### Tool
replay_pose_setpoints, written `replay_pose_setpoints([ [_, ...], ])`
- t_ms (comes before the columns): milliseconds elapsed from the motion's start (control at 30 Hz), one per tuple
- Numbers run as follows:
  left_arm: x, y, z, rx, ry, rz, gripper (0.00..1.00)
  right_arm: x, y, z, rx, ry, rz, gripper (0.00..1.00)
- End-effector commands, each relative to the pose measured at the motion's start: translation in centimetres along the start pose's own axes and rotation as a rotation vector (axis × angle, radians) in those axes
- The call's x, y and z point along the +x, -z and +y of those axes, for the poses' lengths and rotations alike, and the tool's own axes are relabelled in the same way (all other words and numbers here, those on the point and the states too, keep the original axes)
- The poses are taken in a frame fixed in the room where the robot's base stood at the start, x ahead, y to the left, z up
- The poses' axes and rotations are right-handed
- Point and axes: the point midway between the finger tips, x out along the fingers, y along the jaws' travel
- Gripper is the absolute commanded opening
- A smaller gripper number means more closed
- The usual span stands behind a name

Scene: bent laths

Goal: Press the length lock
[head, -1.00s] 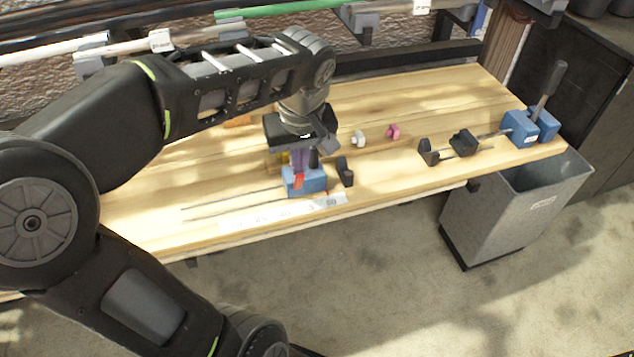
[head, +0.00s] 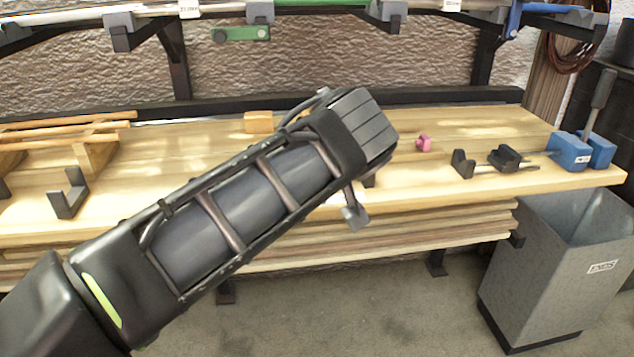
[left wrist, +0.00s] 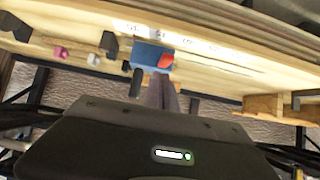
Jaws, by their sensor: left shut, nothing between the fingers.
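The length lock appears to be the red piece (left wrist: 165,62) on a blue block (left wrist: 148,50), seen in the left wrist view. A dark upright handle (left wrist: 137,83) stands beside it. My left gripper (left wrist: 161,80) is shut and empty, its fingertips close to the blue block and red piece. I cannot tell whether they touch. In the head view my left forearm covers the block, the red piece and the fingers. A numbered white strip (left wrist: 185,40) runs along the bench from the block. My right gripper is not in view.
A black stop (left wrist: 108,44), a white knob (left wrist: 93,58) and a pink knob (head: 424,143) are near the block. Black holders (head: 463,163) and another blue block (head: 570,150) stand on the bench (head: 480,125) at right. A grey bin (head: 545,265) is below.

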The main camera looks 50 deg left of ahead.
Motion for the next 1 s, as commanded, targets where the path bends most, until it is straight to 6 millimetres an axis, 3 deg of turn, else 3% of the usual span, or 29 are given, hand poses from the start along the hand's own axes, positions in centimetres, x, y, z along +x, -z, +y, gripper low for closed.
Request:
replay_pose_setpoints([
  [1000, -1.7, -0.2, 0.0, 0.0, -0.001, -0.003, 0.0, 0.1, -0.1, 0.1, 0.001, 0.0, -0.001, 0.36],
])
